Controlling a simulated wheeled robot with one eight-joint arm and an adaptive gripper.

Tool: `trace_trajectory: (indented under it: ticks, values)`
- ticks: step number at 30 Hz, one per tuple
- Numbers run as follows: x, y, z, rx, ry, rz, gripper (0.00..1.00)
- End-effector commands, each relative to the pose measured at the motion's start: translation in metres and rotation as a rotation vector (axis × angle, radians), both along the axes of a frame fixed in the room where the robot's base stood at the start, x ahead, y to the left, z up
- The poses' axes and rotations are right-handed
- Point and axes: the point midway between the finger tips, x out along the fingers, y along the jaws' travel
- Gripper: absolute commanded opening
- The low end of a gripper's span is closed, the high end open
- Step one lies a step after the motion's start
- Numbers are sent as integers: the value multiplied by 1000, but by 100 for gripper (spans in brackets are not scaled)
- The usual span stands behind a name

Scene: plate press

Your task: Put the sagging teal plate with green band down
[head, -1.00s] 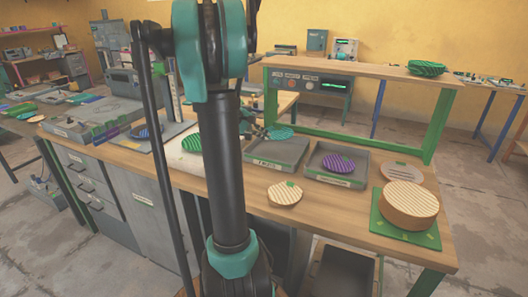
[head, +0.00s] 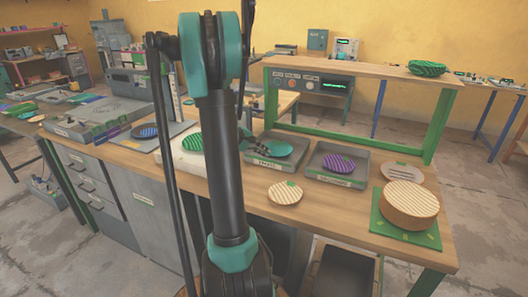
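The teal plate (head: 283,149) is at the left grey tray (head: 262,163), over its inside. I cannot tell whether it touches the tray floor. Its green band is hard to make out. My gripper (head: 262,146) is at the plate's left edge, seemingly shut on it. The fingers are small and dark, and my arm hides part of the view to their left.
The right grey tray (head: 318,176) holds a purple striped plate (head: 338,163). A green striped plate (head: 192,142) lies on a pale pad to the left. A cream plate (head: 285,193) lies in front. A round stack (head: 408,206) stands on a green mat (head: 384,236). A green-framed shelf (head: 437,125) rises behind.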

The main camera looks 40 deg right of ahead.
Motion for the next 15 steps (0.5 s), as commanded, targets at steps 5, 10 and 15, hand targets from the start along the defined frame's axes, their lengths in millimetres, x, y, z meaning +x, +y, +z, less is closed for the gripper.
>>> trace_trajectory:
  ticks: [5, 10, 15]
  values:
    - [0, 0, -3, 0, 0, 0, 9]
    - [0, 0, -3, 0, 0, 0, 14]
    - [0, 0, -2, 0, 0, 0, 14]
